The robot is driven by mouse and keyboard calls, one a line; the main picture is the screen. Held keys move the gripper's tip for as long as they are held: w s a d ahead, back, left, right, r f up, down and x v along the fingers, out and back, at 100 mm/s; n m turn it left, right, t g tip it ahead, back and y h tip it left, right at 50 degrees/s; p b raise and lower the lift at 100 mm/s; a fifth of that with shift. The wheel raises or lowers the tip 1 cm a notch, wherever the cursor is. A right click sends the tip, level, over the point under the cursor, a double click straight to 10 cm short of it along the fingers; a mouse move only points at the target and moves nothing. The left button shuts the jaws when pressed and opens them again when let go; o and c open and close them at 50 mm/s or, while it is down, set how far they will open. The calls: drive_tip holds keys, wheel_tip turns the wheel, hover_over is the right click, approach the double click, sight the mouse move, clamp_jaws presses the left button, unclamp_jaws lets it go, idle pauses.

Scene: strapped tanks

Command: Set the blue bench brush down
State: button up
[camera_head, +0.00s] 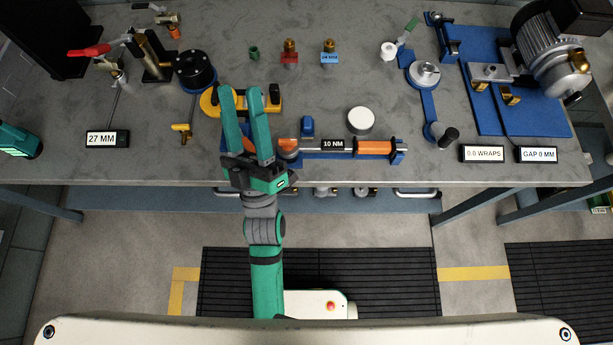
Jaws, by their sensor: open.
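My gripper (240,93) is open, its two green fingers pointing to the back of the bench, with nothing visible gripped between them. The fingers lie in front of a yellow and black tool (273,101) and hide its middle. I cannot clearly make out a blue bench brush. A small blue piece (307,125) stands right of the fingers, apart from them; I cannot tell whether it is part of the brush. The grey bench top (330,90) is below the gripper.
A torque wrench marked 10 NM (375,147) lies on a blue stand close right of my gripper. A white-topped round pot (360,121) stands behind it. A motor (546,48) is at the back right. Bare bench shows at left around the 27 MM display (107,139).

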drive_tip(key=s+d+f+m+g+h, duration=0.2)
drive_tip(key=s+f+m+g, duration=0.1)
drive_tip(key=f, duration=0.5)
drive_tip(key=s+d+f+m+g+h, duration=0.2)
drive_tip(key=s+d+f+m+g, duration=0.15)
drive_tip(key=f, duration=0.45)
drive_tip(key=s+d+f+m+g, duration=0.2)
drive_tip(key=s+f+g, duration=0.1)
drive_tip(key=s+f, duration=0.3)
drive_tip(key=s+d+f+m+g, duration=0.1)
drive_tip(key=s+d+f+g, duration=0.2)
drive_tip(key=s+f, duration=0.2)
drive_tip(key=shift+s+d+f+m, duration=0.2)
drive_tip(key=shift+s+f+m, duration=0.2)
drive_tip(key=shift+s, duration=0.8)
